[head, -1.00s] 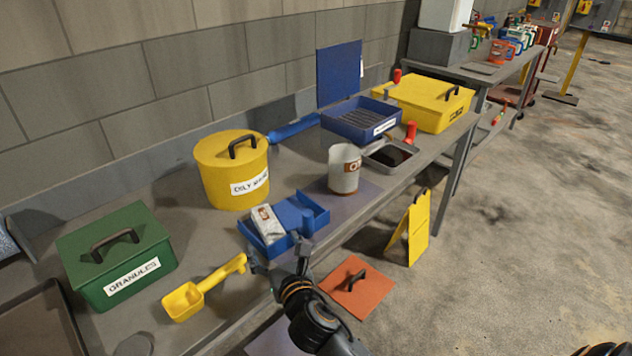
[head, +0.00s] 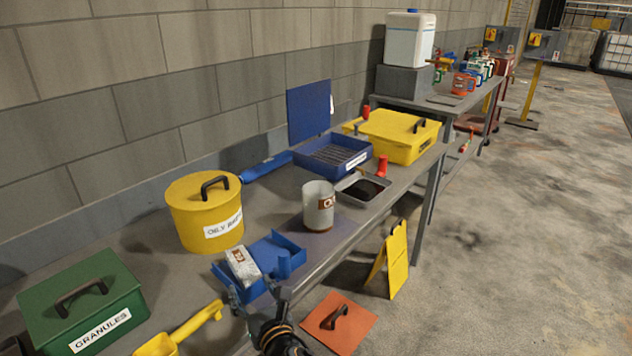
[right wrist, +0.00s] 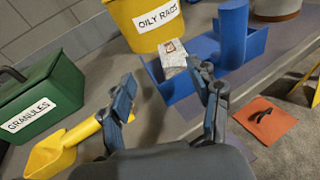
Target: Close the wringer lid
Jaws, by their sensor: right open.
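The wringer (head: 331,160) is a dark blue box with a ribbed grate and a white label, standing toward the back of the bench. Its blue lid (head: 310,110) stands upright at the back, open. A white tag hangs at the lid's right edge. My right gripper (head: 258,294) is at the bench's front, well short of the wringer, beside a blue tray (head: 290,243). In the right wrist view the right gripper (right wrist: 166,88) has its fingers spread with nothing between them. The wringer is out of that view. My left gripper is not in view.
Between gripper and wringer stand a white can (head: 318,206) and a grey pan (head: 362,200). A yellow bin (head: 190,205) marked oily rags, a green granules box (head: 105,330), a yellow scoop (head: 160,345) and a yellow case (head: 395,145) share the bench. An orange plate (head: 322,335) lies below.

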